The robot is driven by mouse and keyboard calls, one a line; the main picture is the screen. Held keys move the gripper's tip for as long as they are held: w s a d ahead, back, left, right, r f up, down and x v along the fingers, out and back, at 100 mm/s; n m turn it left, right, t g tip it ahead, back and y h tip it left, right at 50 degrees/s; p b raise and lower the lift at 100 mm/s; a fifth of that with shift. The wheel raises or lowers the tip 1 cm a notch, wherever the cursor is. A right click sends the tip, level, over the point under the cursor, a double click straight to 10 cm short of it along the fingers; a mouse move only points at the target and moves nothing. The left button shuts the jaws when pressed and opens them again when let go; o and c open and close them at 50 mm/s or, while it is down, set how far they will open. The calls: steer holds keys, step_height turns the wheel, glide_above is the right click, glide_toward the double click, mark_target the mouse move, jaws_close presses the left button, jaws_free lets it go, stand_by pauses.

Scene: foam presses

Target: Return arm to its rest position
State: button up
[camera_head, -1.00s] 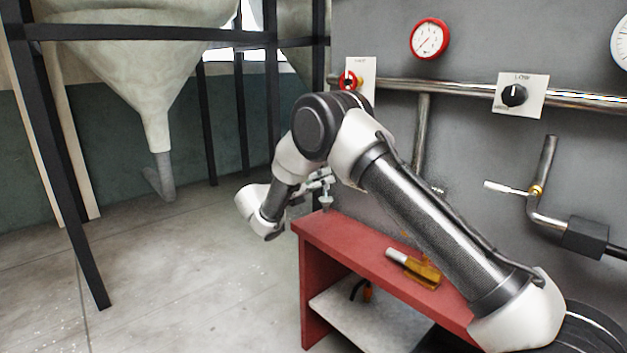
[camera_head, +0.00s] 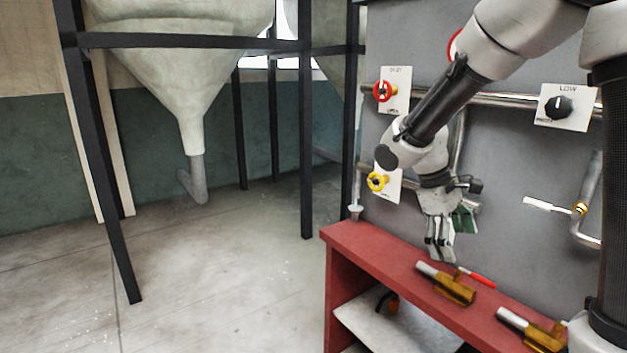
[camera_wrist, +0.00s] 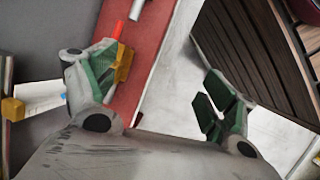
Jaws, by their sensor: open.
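My gripper (camera_head: 447,240) hangs from my arm in the head view, fingers pointing down, just above the red bench and in front of the grey panel. In the wrist view my gripper (camera_wrist: 160,92) has its two green-padded fingers wide apart with nothing between them. The red bench (camera_head: 345,236) shows below it in the head view. My arm is folded upward, and its upper part leaves the top right of the head view.
On the bench lie a brass-coloured tool (camera_head: 450,286), a red pen-like item (camera_head: 478,278) and another brass-coloured tool (camera_head: 535,332).

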steer(key=s+d+r+m+t+y, duration=0.2)
steer(key=s+d+r+m+t, duration=0.1)
steer(key=s, duration=0.5)
steer(key=s+d+r+m+t+y, duration=0.2)
steer(key=s+d+r+m, duration=0.1)
steer(key=s+r+m, duration=0.2)
steer(key=s+r, duration=0.2)
steer(key=s, duration=0.2)
steer(key=shift+t+y, duration=0.3)
steer(key=shift+t, duration=0.1)
